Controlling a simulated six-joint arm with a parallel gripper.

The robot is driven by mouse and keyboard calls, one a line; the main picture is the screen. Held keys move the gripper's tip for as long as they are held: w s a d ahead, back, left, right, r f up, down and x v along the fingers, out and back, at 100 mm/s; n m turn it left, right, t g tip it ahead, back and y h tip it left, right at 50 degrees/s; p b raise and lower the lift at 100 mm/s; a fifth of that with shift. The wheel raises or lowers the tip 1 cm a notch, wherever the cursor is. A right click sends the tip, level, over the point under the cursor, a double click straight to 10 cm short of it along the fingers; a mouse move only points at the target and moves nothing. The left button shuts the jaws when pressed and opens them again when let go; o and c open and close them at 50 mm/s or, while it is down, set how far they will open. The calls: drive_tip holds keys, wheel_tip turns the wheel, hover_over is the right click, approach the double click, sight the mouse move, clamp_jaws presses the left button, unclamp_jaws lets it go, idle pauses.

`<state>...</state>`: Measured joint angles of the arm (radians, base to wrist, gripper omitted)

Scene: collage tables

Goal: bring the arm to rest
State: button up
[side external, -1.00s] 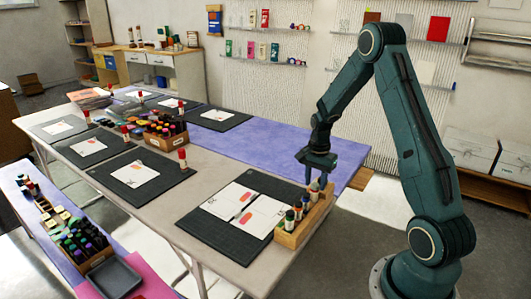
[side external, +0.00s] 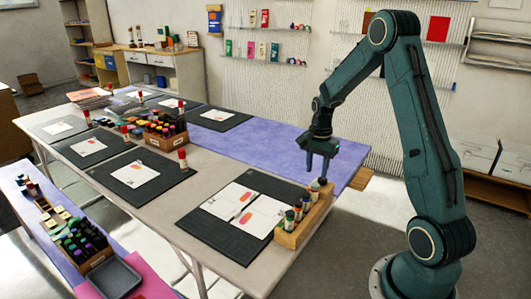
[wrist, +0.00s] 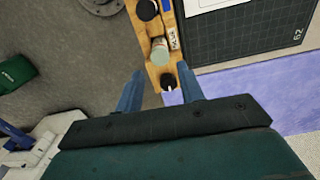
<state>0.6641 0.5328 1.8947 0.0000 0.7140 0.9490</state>
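My gripper (side external: 319,172) hangs above the far end of a wooden tray of bottles (side external: 305,225) in the side view. Its fingers point down. In the wrist view the two blue fingers (wrist: 162,92) stand wide apart with nothing held between them. The wooden tray (wrist: 151,72) and its capped bottles lie below and beyond the fingertips. My gripper appears clear of the bottles.
A dark cutting mat (side external: 205,228) with white cards (side external: 233,199) lies left of the tray. More mats, a second bottle crate (side external: 166,141) and upright glue-like tubes stand farther left. A purple table strip (side external: 260,145) runs behind.

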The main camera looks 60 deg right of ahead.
drive_tip(key=shift+r, duration=0.55)
drive_tip(key=shift+a+r, duration=0.25)
drive_tip(key=shift+r, duration=0.05)
drive_tip(key=s+a+r+n+t+h, duration=0.1)
drive_tip(key=s+a+r+n+t, duration=0.15)
drive_tip(key=a+r+n, duration=0.85)
drive_tip(key=s+a+r+n+t, duration=0.1)
drive_tip(key=s+a+r+n, duration=0.2)
drive_tip(key=s+a, duration=0.4)
drive_tip(key=s+a+r+n+t+y, duration=0.1)
drive_tip(key=s+a+r+n+t, duration=0.1)
drive_tip(key=s+a+r+n, duration=0.2)
drive_tip(key=shift+s+a+r, duration=0.2)
drive_tip(key=shift+s+a, duration=1.4)
drive_tip(key=shift+a, duration=0.65)
